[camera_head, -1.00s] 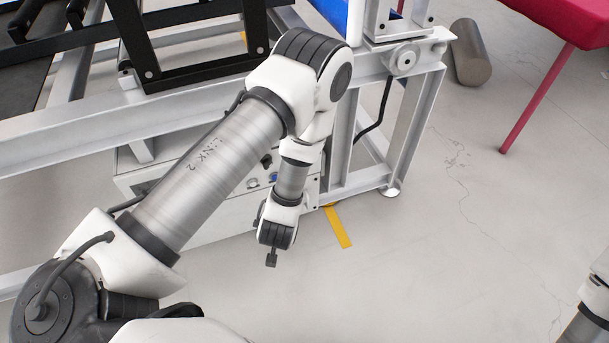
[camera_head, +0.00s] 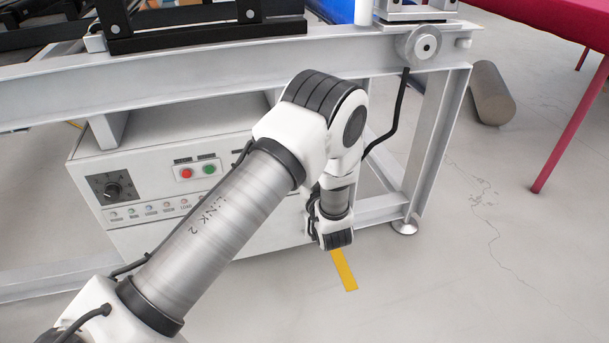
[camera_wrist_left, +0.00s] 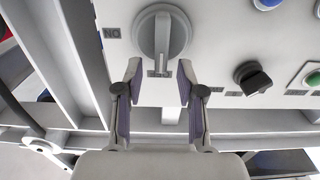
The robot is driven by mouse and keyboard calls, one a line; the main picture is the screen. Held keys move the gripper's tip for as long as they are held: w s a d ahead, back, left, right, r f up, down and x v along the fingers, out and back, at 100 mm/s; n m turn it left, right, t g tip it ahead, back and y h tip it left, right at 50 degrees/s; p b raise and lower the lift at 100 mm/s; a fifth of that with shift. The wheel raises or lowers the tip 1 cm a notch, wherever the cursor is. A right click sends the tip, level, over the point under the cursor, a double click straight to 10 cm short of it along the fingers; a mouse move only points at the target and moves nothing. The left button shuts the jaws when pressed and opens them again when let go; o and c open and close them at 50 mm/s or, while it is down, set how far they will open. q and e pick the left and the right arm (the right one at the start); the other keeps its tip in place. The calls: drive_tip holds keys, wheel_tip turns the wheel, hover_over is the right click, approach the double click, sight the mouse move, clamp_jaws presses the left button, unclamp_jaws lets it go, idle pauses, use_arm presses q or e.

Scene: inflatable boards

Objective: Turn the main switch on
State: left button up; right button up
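The main switch appears to be the large round grey rotary switch (camera_wrist_left: 162,35) on a pale panel at the top of the left wrist view. Its bar handle points down in that picture, toward my gripper. A label beside its left edge reads like an upside-down "ON". My left gripper (camera_wrist_left: 160,72) is open, its two fingertips apart on either side of the handle's lower end; contact cannot be told. In the head view my left wrist (camera_head: 335,215) hangs by the right end of the control box (camera_head: 150,148), hiding the switch. My right gripper is not in view.
Near the switch are a black selector knob (camera_wrist_left: 252,78), a green button (camera_wrist_left: 313,78) and a blue button (camera_wrist_left: 267,3). The box also has a black dial (camera_head: 112,188) and a red button (camera_head: 187,174). A metal frame beam (camera_head: 230,62) runs above; open floor lies right.

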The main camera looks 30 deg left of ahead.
use_arm(q)
drive_tip(key=shift+w+a, duration=0.2)
drive_tip(key=shift+a, duration=0.05)
clamp_jaws()
drive_tip(key=shift+w+d+f+m+p, duration=0.4)
drive_tip(key=shift+m+p, duration=1.05)
drive_tip(key=shift+m, duration=1.6)
drive_tip(key=shift+w+d+f+m+p, duration=0.4)
drive_tip(key=shift+m+p, duration=1.1)
drive_tip(key=shift+m, duration=1.5)
drive_tip(key=shift+w+d+f+m+p, duration=0.15)
drive_tip(key=shift+f+m+p, duration=0.4)
drive_tip(key=shift+m+p, duration=1.7)
drive_tip(key=shift+m+b, duration=0.8)
drive_tip(key=shift+m, duration=0.1)
